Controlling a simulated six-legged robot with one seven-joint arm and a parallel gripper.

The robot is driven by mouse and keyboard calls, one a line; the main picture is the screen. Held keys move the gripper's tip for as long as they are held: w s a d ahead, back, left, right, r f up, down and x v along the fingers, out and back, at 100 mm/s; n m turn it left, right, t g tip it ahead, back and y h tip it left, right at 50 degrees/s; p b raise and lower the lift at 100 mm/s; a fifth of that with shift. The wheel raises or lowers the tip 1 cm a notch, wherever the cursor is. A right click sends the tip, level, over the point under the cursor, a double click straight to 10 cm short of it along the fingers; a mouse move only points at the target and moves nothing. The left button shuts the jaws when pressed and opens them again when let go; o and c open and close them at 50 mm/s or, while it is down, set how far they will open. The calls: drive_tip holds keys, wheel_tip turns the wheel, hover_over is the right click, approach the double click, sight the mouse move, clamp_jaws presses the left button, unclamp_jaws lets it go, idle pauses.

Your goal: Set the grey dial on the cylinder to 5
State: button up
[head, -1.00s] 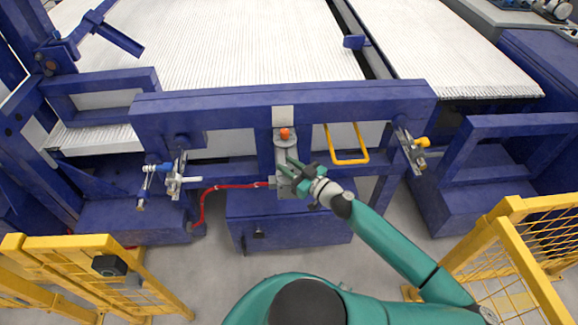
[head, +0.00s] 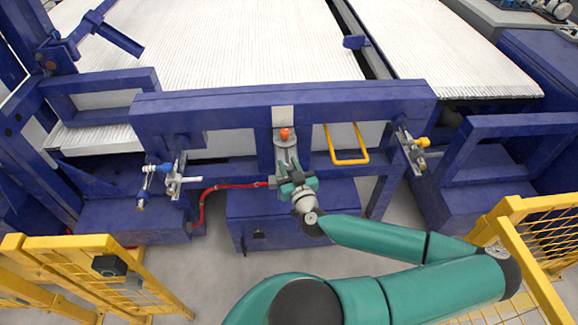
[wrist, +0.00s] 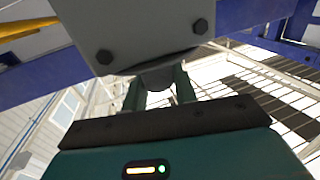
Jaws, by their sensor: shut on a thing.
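The grey cylinder unit (head: 288,154) is mounted upright on the middle of the blue frame, with an orange knob (head: 285,134) near its top. My gripper (head: 290,181) is at its lower end and covers that part in the head view. In the wrist view, a grey block with bolts (wrist: 130,45) fills the upper middle. My gripper's two fingers (wrist: 158,92) stand on either side of a small dark grey rounded piece, the grey dial (wrist: 157,78), just under the block. They are shut on it. No number or mark on the dial is readable.
A red hose (head: 204,205) runs to the unit from the left. A yellow handle (head: 351,160) hangs close on the right. Valve fittings sit at left (head: 174,180) and right (head: 416,150). Yellow fences (head: 520,235) stand in both lower corners.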

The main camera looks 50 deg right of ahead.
drive_tip(key=shift+w+a+m+g+h, duration=0.1)
drive_tip(key=shift+w+m+g+h, duration=0.05)
drive_tip(key=shift+m+g+h, duration=3.25)
drive_tip(key=shift+m+g, duration=0.1)
drive_tip(key=shift+g, duration=0.8)
drive_tip(key=m+g, duration=0.3)
drive_tip(key=g, duration=0.2)
drive_tip(key=m+g, duration=0.4)
drive_tip(key=g, duration=0.1)
drive_tip(key=shift+f+g+h, duration=0.1)
drive_tip(key=shift+g+h, duration=0.2)
drive_tip(key=shift+g, duration=0.1)
drive_tip(key=m+g+y, duration=0.2)
drive_tip(key=m+g, duration=0.1)
drive_tip(key=g, duration=0.2)
drive_tip(key=shift+m, duration=0.3)
drive_tip(key=m+g+y, duration=0.3)
drive_tip(key=g, duration=0.1)
drive_tip(key=shift+f+m+y, duration=0.1)
drive_tip(key=shift+m+y, duration=0.2)
drive_tip(key=shift+y, duration=0.1)
drive_tip(key=m+g+y, duration=0.3)
drive_tip(key=y, duration=0.1)
drive_tip(key=shift+m+y, duration=0.3)
drive_tip(key=shift+y, duration=0.1)
drive_tip(key=shift+m+g+y, duration=0.7)
drive_tip(key=shift+m+y, duration=0.8)
drive_tip(key=shift+y, duration=0.8)
drive_tip(key=shift+s+y, duration=0.2)
drive_tip(key=shift+y, duration=0.1)
